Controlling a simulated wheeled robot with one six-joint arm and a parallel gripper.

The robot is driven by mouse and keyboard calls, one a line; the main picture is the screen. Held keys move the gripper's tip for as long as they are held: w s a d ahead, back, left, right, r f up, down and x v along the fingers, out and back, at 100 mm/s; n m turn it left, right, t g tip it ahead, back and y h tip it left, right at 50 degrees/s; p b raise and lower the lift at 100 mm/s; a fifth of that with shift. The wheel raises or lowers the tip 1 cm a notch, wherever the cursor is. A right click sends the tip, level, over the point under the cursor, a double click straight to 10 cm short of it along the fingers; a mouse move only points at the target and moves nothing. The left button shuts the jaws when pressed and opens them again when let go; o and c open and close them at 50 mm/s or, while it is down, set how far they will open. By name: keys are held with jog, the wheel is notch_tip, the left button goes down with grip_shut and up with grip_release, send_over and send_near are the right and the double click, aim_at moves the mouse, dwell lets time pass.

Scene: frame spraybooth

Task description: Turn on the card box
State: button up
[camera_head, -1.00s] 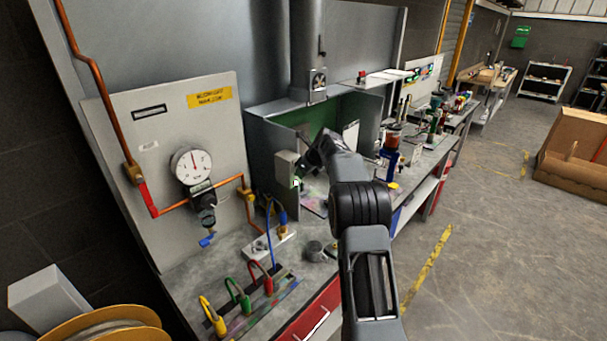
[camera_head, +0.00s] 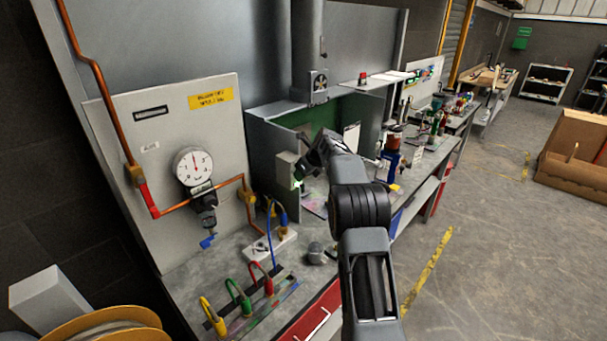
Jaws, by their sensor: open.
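A small grey box (camera_head: 285,168), which may be the card box, is mounted at the left front edge of the spray booth. A small green glow shows at its lower right. I cannot make out a card or a slot on it. My gripper (camera_head: 305,172) is at the right side of this box, very close to it. It is open. Its fingers are small and dark here, and I cannot tell whether they touch the box. My wrist hides part of the booth's inside.
The booth (camera_head: 262,150) has a grey side wall at the left and a green interior. A gauge (camera_head: 193,165) and copper pipes are on the panel at left. Colored hooks (camera_head: 238,298) stand on the bench. A blue-and-red bottle (camera_head: 392,145) stands to the right.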

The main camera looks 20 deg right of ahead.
jog(key=b+v, duration=0.2)
jog(key=v, duration=1.1)
jog(key=shift+s+r, duration=0.25)
jog(key=shift+r, duration=0.1)
